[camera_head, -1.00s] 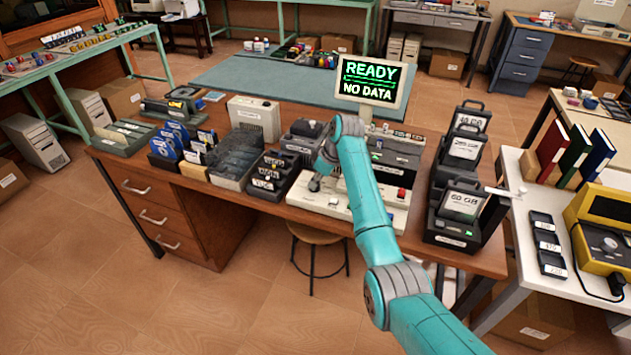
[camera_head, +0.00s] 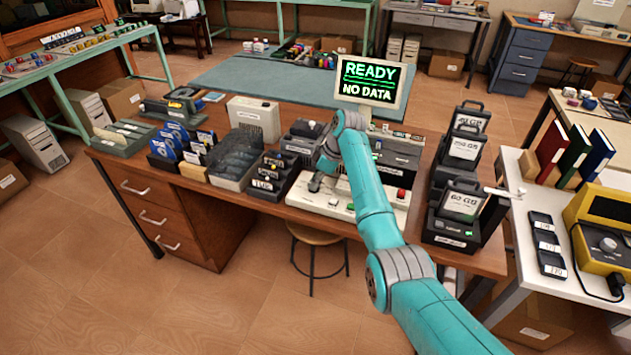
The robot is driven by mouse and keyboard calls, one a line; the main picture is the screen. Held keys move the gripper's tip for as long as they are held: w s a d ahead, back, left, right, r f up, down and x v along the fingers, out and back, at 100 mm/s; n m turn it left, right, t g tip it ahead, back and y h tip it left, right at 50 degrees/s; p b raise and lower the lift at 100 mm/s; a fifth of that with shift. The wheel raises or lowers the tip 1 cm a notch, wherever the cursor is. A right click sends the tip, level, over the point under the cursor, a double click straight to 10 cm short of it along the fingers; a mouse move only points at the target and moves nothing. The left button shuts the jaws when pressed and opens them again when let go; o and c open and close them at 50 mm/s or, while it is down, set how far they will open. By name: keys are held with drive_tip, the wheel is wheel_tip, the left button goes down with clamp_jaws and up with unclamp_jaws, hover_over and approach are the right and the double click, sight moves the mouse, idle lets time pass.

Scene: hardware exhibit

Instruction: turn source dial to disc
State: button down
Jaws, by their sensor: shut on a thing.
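The cream console (camera_head: 335,207) sits at the front of the wooden desk, with several small buttons and lights on its panel. My teal arm reaches over it from the lower right. My gripper (camera_head: 315,185) is small and grey in this view and points down at the console's left part. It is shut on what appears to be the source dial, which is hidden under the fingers. The dial's pointer and its labels cannot be read.
Disc and card holders (camera_head: 233,160) stand close to the left of the console. A dark rack of drive cartridges (camera_head: 460,205) stands to the right. A stool (camera_head: 317,240) is under the desk front. A white side table (camera_head: 530,205) with a yellow device (camera_head: 605,235) is at the right.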

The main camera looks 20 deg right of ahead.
drive_tip(key=c, duration=1.1)
unclamp_jaws()
drive_tip(key=shift+c, duration=0.2)
drive_tip(key=v, duration=1.2)
